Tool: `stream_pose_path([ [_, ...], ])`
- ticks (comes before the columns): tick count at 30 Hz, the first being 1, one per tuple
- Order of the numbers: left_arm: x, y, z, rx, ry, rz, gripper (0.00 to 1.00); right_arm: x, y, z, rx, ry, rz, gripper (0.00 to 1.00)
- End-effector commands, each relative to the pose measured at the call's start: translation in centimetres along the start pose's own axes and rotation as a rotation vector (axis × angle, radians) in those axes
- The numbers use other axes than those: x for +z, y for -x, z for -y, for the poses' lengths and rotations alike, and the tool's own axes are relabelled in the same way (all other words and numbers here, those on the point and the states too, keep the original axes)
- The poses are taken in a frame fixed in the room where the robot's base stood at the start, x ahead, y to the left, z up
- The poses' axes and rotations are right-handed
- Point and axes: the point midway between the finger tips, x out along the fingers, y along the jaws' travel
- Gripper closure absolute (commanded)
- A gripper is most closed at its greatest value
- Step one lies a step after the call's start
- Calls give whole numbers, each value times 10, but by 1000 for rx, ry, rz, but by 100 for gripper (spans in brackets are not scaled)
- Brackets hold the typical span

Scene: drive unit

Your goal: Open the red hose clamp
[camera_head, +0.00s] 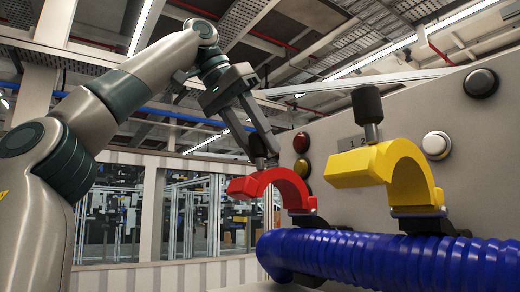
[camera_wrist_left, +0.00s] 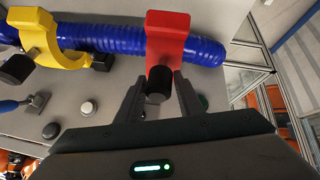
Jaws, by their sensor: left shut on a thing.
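The red hose clamp (camera_head: 284,184) has its curved arm raised above the blue hose (camera_head: 375,259), with its free end out to the left. My left gripper (camera_head: 261,147) comes down from above, shut on the clamp's black handle (camera_head: 257,147). In the left wrist view the black handle (camera_wrist_left: 159,83) sits between the two fingers of my left gripper (camera_wrist_left: 157,92), below the red clamp (camera_wrist_left: 166,38). The fingers partly hide the handle in the head view. My right gripper is in neither view.
A yellow clamp (camera_head: 395,170) with a black handle stands raised just right of the red one. The grey panel (camera_head: 330,135) behind carries several round buttons, including a red one (camera_head: 301,142) and a white one (camera_head: 436,145). Open air lies left of the red clamp.

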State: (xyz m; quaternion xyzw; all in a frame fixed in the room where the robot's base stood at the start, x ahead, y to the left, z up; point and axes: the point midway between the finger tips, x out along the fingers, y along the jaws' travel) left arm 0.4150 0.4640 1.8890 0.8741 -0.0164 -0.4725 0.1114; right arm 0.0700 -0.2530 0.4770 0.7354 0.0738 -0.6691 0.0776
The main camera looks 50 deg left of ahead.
Motion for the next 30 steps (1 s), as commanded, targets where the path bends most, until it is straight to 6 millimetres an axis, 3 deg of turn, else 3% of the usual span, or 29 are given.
stream_pose_path([
  [12, 0, 2, -1, 2, 0, 4, 100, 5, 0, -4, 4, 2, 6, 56],
  [13, 0, 2, -1, 2, 0, 4, 64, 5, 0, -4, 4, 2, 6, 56],
  [15, 0, 2, -1, 1, 0, 4, 54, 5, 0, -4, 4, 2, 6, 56],
  [25, 0, 2, -1, -1, 1, 5, 54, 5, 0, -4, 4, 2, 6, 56],
  [30, 5, 12, -5, -4, 3, 4, 54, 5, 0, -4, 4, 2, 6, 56],
])
